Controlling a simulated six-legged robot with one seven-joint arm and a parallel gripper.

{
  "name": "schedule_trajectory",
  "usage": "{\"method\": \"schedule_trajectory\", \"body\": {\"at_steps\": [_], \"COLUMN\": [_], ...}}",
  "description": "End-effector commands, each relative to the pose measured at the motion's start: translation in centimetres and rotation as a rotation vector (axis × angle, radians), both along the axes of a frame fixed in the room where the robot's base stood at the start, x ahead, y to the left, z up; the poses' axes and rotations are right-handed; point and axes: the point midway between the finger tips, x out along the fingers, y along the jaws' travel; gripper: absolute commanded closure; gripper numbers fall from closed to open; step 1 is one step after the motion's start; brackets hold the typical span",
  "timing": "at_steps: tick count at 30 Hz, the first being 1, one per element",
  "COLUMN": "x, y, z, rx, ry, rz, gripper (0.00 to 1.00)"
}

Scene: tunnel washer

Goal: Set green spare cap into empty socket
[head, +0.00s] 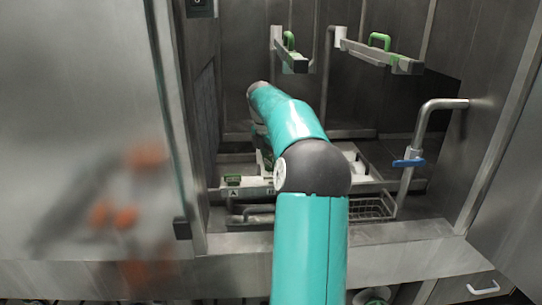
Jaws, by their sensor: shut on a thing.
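In the head view, my teal arm reaches into the steel washer chamber and bends down at its far end. My gripper is hidden behind the arm's dark elbow joint, so its jaws and anything in them do not show. A small green piece (233,180) sits at the left of a rack with a light front rail (241,192); I cannot tell if it is a cap. A label reading A (233,192) is below it. A white rounded part (356,162) shows right of the elbow. The empty socket cannot be made out; my arm covers the rack's middle.
A bent pipe with a blue valve lever (408,163) stands at right. A wire basket (372,208) is low at right. A steel sill (390,232) crosses the front. A steel panel (80,90) fills the left.

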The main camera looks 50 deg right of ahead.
Motion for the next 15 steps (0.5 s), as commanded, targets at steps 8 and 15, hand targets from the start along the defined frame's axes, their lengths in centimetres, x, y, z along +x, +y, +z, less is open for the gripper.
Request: {"method": "schedule_trajectory", "body": {"at_steps": [8, 15], "x": [0.0, 0.0], "y": [0.0, 0.0], "z": [-1.3, -2.4], "rx": [0.001, 0.001], "ry": [0.001, 0.000], "rz": [0.000, -0.001], "gripper": [0.72, 0.72]}}
